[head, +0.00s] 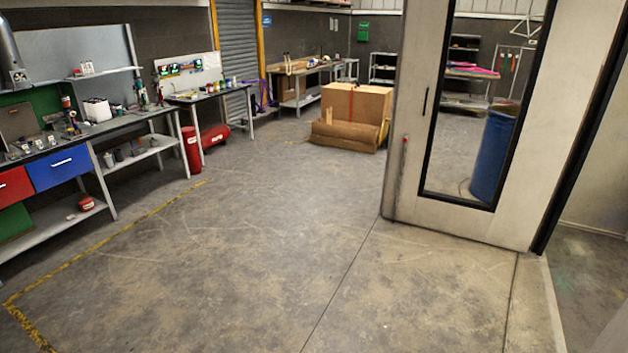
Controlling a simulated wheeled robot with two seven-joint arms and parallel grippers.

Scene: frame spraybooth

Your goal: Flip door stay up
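A pale spraybooth door (405,203) stands at the right, its lower edge near the floor, with a tall black-framed window (432,190). A short dark handle (425,101) is on its left side. Below the handle, near the door's left edge, is a thin upright part with a red top (405,145); it may be the door stay, but it is too small to tell. Neither of my grippers is in view.
Open concrete floor (230,260) lies in front and left of the door. A workbench (95,148) lines the left wall, with a red cylinder (191,150) beside it. A cardboard box (345,103) stands behind. A blue barrel (493,155) shows through the window.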

